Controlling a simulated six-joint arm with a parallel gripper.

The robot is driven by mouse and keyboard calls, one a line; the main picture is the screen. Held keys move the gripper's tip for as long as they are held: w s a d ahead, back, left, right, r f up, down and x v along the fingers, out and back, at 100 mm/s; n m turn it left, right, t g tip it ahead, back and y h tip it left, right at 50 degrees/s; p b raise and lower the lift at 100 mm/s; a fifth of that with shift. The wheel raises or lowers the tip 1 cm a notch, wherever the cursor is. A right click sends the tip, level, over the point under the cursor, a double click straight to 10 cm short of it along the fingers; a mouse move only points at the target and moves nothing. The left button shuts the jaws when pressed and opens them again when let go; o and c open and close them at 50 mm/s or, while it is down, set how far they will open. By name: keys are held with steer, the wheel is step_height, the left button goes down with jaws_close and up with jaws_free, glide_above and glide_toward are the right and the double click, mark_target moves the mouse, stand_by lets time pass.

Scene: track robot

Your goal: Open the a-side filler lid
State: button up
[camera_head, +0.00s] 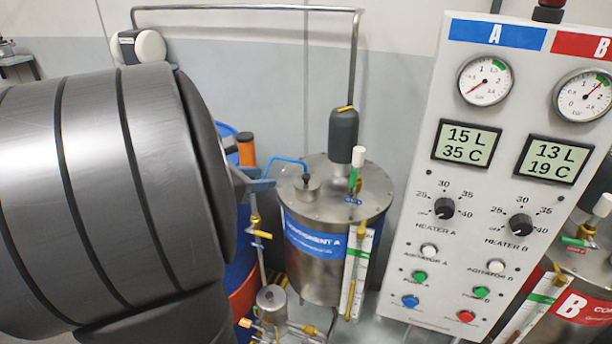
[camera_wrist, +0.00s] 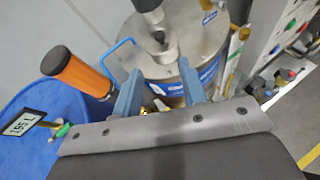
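The component A tank (camera_head: 330,262) is a steel drum with a blue label. On its top sits the small round filler lid (camera_head: 300,192) with a dark knob, seated flat and looking closed. In the wrist view the lid (camera_wrist: 158,54) and its knob lie just beyond my fingertips, roughly between them. My gripper (camera_wrist: 160,68) has its two blue fingers spread apart with nothing held. In the head view my gripper (camera_head: 262,184) is left of the lid at about the height of the tank top. Contact with the lid cannot be told; my arm hides part of the gripper.
A blue thin bent tube (camera_head: 290,160) runs beside the lid. A dark grey motor (camera_head: 343,132) and a white-topped valve (camera_head: 357,160) stand behind and right. An orange cylinder (camera_wrist: 75,72) and blue drum (camera_wrist: 35,125) are left. The control panel (camera_head: 500,200) stands right.

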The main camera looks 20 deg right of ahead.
mark_target(305, 176)
steer(key=shift+n+t, duration=0.3)
steer(key=shift+n, duration=0.4)
steer(key=x, duration=1.1)
steer(key=f+x, duration=0.1)
steer(key=x, duration=0.5)
steer(key=shift+a, duration=0.15)
jaws_close()
